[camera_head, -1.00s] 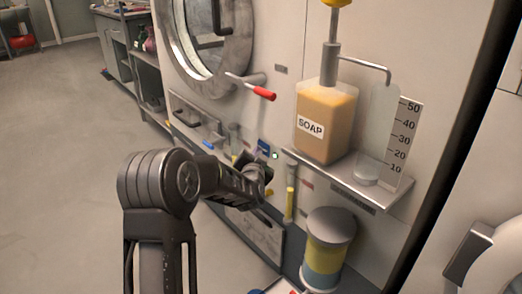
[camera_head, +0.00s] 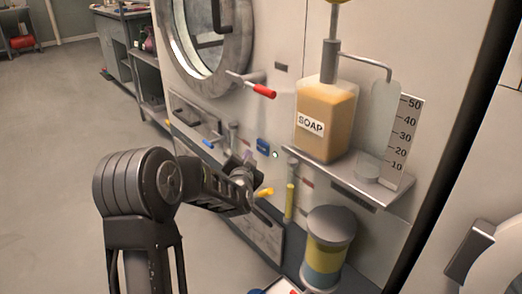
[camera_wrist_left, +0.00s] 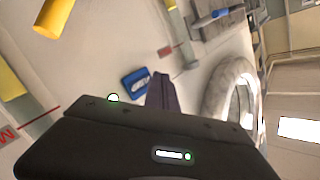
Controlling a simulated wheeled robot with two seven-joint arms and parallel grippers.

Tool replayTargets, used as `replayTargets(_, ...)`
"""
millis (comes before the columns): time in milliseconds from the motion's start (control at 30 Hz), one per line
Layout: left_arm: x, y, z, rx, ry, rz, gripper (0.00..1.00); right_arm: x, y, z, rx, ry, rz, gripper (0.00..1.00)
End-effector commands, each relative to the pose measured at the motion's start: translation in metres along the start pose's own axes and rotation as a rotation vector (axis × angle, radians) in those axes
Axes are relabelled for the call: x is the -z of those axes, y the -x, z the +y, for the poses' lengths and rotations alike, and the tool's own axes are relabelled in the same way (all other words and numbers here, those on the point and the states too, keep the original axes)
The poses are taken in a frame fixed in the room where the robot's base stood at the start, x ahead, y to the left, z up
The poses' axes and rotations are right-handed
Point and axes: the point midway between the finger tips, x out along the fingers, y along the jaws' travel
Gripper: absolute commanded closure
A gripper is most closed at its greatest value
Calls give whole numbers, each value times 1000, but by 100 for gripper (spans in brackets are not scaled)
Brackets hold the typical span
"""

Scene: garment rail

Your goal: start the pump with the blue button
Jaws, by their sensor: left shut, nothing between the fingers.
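The blue button (camera_head: 263,146) is on the pale machine front, below the red-tipped lever and left of the soap shelf. My left gripper (camera_head: 247,157) is shut and empty, left of and slightly below the button in the head view. Its dark fingers (camera_wrist_left: 161,80) also show in the left wrist view, beside the button; a gap seems to separate them. My right gripper is not in view.
A soap tank (camera_head: 325,120) with a pump spout stands above a shelf (camera_head: 350,183) with a measuring scale (camera_head: 403,135). The red-tipped lever (camera_head: 262,91) sticks out by the round door (camera_head: 207,45). A yellow-blue cylinder (camera_head: 326,250) stands below. Open floor lies left.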

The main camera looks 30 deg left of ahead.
Motion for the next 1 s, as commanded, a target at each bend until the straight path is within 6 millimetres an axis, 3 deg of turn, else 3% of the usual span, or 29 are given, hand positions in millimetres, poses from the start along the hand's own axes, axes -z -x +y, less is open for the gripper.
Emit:
replayTargets(300,-15,19,-14,1,0,0,100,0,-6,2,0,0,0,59)
replayTargets(1000,-15,20,-14,0,0,0,100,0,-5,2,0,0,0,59)
